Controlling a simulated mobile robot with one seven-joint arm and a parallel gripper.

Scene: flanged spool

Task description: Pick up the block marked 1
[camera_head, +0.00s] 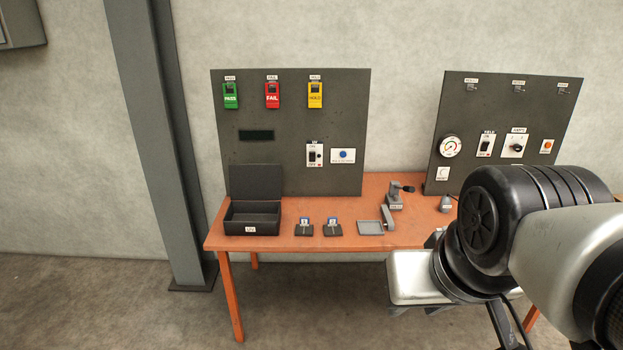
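The block marked 1 (304,221) is a small blue and white piece standing on a dark base near the front of the orange table. A similar block marked 2 (332,222) stands on its own dark base just to its right. My arm comes in from the right edge, and its silver end section hangs in front of the table, well to the right of both blocks. My gripper's fingers are not clearly visible, so I cannot tell their opening. Nothing hides the block marked 1.
An open black box (253,217) with a raised lid stands left of the blocks. A shallow grey tray (370,228) and a grey clamp-like device (394,198) are to the right. Upright dark panels (290,130) stand behind. The orange table (290,243) has a clear front strip.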

